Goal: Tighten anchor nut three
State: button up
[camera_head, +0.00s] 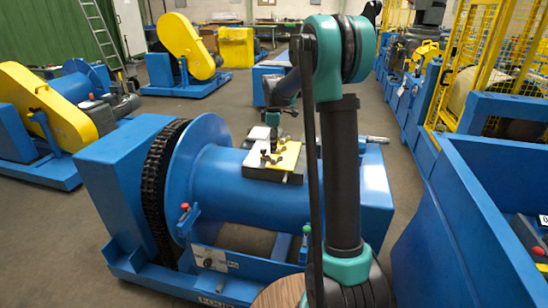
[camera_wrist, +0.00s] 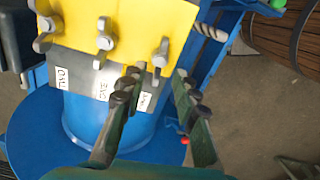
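The yellow plate (camera_wrist: 135,15) carries three grey winged nuts in a row in the wrist view. They are a left nut (camera_wrist: 47,25), a middle nut (camera_wrist: 104,40) and a right nut (camera_wrist: 160,52). A white label stands below each nut on a grey strip; the right label (camera_wrist: 145,101) is partly covered by my left finger and hard to read. My gripper (camera_wrist: 158,78) is open, its fingertips apart just below the right nut. Contact with it cannot be told. In the head view the yellow plate (camera_head: 288,157) sits on the blue drum, and my gripper (camera_head: 271,150) is over it, small.
The blue drum (camera_head: 235,182) with its flange and black chain (camera_head: 155,185) lies under the plate. A blue bin-like housing (camera_head: 490,215) stands at the right. Yellow guards and other machines stand behind. Grey floor is open between the machines.

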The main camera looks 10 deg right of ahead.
aim_at(274, 156)
jog(key=shift+w+f, duration=0.1)
jog(key=shift+f, duration=2.65)
jog(key=shift+c, duration=0.3)
grip_shut()
